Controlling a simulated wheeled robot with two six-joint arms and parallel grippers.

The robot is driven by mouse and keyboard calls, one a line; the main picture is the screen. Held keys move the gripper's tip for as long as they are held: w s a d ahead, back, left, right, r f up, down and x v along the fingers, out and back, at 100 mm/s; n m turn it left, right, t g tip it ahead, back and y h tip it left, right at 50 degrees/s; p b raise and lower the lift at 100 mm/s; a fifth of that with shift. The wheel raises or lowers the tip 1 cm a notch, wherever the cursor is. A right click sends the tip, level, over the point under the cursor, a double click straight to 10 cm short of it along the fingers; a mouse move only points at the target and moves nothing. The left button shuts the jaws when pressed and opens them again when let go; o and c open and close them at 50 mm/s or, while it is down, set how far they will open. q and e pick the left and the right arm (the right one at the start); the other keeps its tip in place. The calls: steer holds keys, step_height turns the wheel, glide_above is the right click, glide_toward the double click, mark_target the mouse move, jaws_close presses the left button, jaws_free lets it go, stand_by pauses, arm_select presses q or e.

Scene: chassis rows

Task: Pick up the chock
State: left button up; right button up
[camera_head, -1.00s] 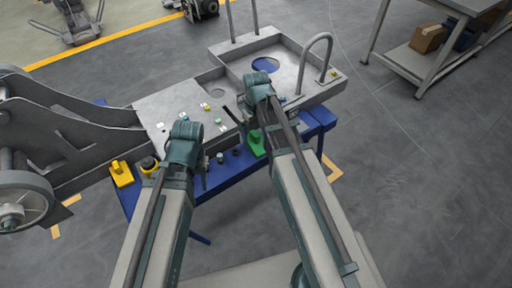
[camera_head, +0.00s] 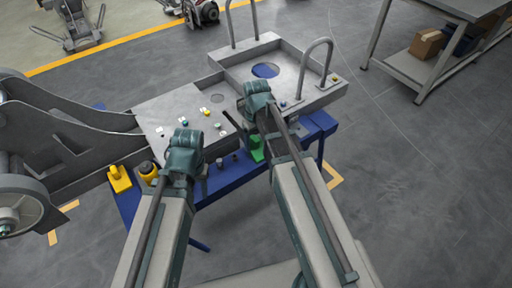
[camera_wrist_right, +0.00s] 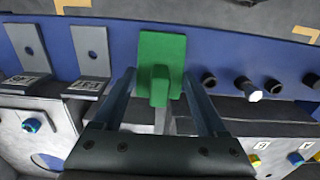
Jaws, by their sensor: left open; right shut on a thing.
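A green chock (camera_head: 257,148) with an upright grip sits at the front edge of the blue bench (camera_head: 222,178), partly hidden by my right arm in the head view. In the right wrist view the green chock (camera_wrist_right: 162,62) shows its flat plate and grip between the fingers of my right gripper (camera_wrist_right: 163,90). That gripper is shut on the grip; whether the chock is clear of the bench is hard to tell. My left gripper (camera_head: 203,172) is open over the bench's front, its fingers mostly hidden by its wrist.
A yellow piece (camera_head: 119,179) and a yellow-black knob (camera_head: 148,170) stand on the bench's left end. A grey chassis (camera_head: 160,112) with a tall hoop (camera_head: 318,62) lies behind. A shelf table (camera_head: 415,66) stands at the back right. Floor at right is clear.

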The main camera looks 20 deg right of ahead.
mark_target(255, 141)
arm_select(q)
steer(key=shift+r+p, duration=0.8)
steer(key=shift+p, duration=0.05)
arm_select(e)
steer(key=shift+r, duration=0.85)
steer(key=shift+s+a+r+p, duration=0.1)
steer(key=shift+s+r+p, duration=0.1)
steer(key=shift+r+p, duration=0.4)
steer(key=shift+s+a+r+p, duration=0.1)
steer(key=shift+s+r+p, duration=0.05)
steer(key=shift+r+p, duration=0.4)
arm_select(q)
step_height(255, 141, up, 3)
steer(key=shift+r+p, duration=0.2)
steer(key=shift+p, duration=0.3)
arm_select(e)
steer(key=s+a+r, duration=0.1)
steer(key=s+a, duration=0.8)
steer(key=s, duration=0.2)
steer(key=shift+s+a, duration=0.3)
steer(key=shift+s, duration=0.1)
arm_select(q)
steer(key=shift+d, duration=0.1)
arm_select(e)
steer(key=shift+d, duration=0.1)
